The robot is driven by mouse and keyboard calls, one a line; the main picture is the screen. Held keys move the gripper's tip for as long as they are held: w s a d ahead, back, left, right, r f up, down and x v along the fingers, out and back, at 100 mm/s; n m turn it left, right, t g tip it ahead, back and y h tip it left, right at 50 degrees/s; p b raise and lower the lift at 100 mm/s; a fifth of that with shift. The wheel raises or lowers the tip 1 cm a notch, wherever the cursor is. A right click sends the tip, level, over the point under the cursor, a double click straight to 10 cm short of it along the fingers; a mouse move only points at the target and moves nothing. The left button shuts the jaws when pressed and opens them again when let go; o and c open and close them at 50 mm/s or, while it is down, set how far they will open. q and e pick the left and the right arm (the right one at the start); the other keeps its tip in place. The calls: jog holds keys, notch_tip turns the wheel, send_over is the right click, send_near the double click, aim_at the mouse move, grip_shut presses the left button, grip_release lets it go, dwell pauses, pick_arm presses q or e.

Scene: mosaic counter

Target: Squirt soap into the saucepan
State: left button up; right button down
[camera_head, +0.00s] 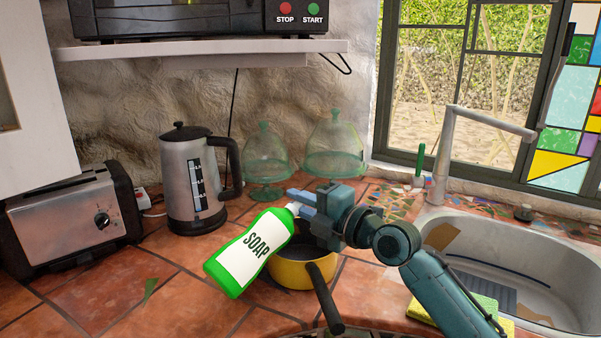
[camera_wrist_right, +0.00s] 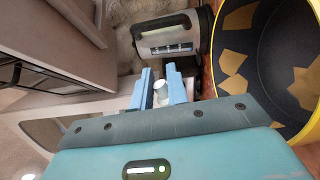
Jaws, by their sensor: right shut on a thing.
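The green soap bottle (camera_head: 250,250), with a white "SOAP" label, is tilted in the air with its white cap end up to the right. My right gripper (camera_head: 298,203) is shut on it near the cap; the white cap shows between the blue fingers (camera_wrist_right: 160,90) in the right wrist view. The yellow saucepan (camera_head: 292,274) stands on the tiled counter just behind and below the bottle, which partly hides it. Its black handle points to the front. In the right wrist view the saucepan (camera_wrist_right: 228,62) shows a dark inside with tan patches. My left gripper is not in view.
A steel kettle (camera_head: 192,180) and a toaster (camera_head: 70,222) stand at the left. Two glass domed stands (camera_head: 335,150) are behind the saucepan. A sink (camera_head: 500,260) with a tap (camera_head: 443,150) and a yellow sponge (camera_head: 485,312) are at the right. A shelf (camera_head: 210,52) hangs above.

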jog(key=m+p, duration=0.3)
jog(key=p, duration=0.1)
jog(key=shift+f+m, duration=0.3)
jog(key=shift+m, duration=0.3)
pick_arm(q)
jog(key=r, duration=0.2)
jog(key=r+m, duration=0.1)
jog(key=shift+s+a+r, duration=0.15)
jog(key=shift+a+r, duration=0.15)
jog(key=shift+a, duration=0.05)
pick_arm(e)
jog(key=m, duration=0.3)
pick_arm(q)
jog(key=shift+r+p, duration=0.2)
jog(key=shift+p, duration=0.1)
pick_arm(e)
jog(key=shift+d+m, duration=0.1)
jog(key=shift+m, duration=1.2)
jog(key=shift+w, duration=0.1)
